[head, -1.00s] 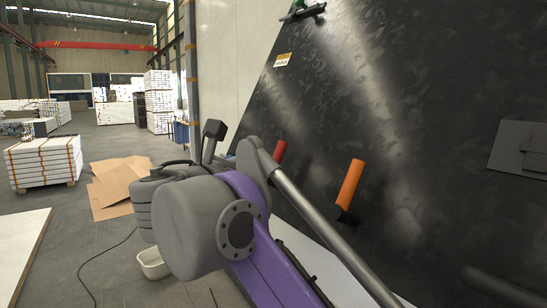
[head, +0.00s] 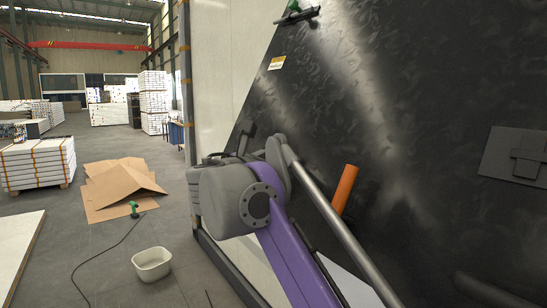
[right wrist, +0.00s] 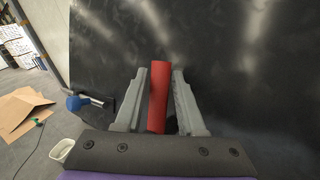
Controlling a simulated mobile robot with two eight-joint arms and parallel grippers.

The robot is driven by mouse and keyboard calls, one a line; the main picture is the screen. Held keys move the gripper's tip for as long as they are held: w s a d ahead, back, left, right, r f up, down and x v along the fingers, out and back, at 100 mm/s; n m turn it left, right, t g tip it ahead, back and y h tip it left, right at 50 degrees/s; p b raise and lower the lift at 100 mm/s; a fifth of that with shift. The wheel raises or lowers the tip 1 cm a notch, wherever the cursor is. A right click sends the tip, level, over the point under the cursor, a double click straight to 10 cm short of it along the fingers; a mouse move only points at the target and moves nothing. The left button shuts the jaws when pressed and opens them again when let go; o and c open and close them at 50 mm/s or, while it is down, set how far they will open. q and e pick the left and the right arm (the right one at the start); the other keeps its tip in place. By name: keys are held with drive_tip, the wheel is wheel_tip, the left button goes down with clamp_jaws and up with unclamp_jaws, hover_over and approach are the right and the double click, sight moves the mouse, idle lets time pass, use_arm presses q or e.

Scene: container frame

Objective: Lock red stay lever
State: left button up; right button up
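The red stay lever (right wrist: 158,97) stands out from the dark panel in the right wrist view. My right gripper (right wrist: 161,76) has its two grey fingers on either side of the red handle, with narrow gaps visible, so it looks open around it. In the head view my purple right arm hides the red lever and most of the gripper. My left gripper is not in view.
An orange lever (head: 344,189) is beside my arm on the dark panel (head: 420,110). A green-handled latch (head: 297,13) is higher up. A blue-knobbed handle (right wrist: 75,103) is left of the gripper. Cardboard (head: 115,185) and a white bin (head: 152,264) lie on the floor.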

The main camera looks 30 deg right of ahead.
clamp_jaws()
idle(1.2)
